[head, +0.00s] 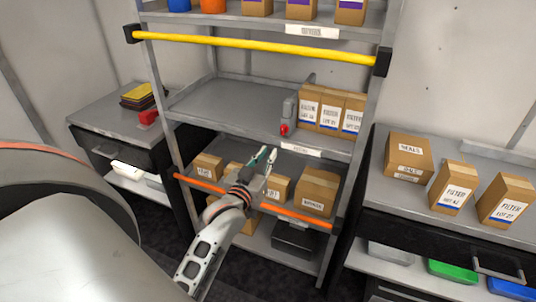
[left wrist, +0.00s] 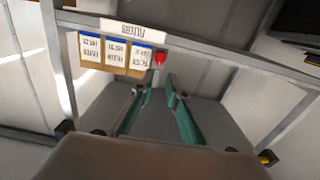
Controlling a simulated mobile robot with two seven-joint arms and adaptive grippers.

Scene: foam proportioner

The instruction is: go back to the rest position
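My left gripper (head: 265,155) is in front of the shelf rack in the head view, near the front edge of the middle shelf. In the left wrist view its two green fingers (left wrist: 160,80) stand apart with nothing between them, so it is open and empty. A grey device with a red knob (head: 284,129) stands on the middle shelf, just beyond the gripper in the head view. The red knob also shows past the fingertips in the left wrist view (left wrist: 160,58). My right gripper is in neither view.
The rack has a yellow bar (head: 250,43) above and an orange bar (head: 285,212) below. Labelled filter boxes (head: 331,110) stand beside the device. Lower-shelf cartons (head: 317,192) sit near my arm. A right-hand bench (head: 390,195) holds more boxes; a left bench (head: 95,116) holds yellow folders.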

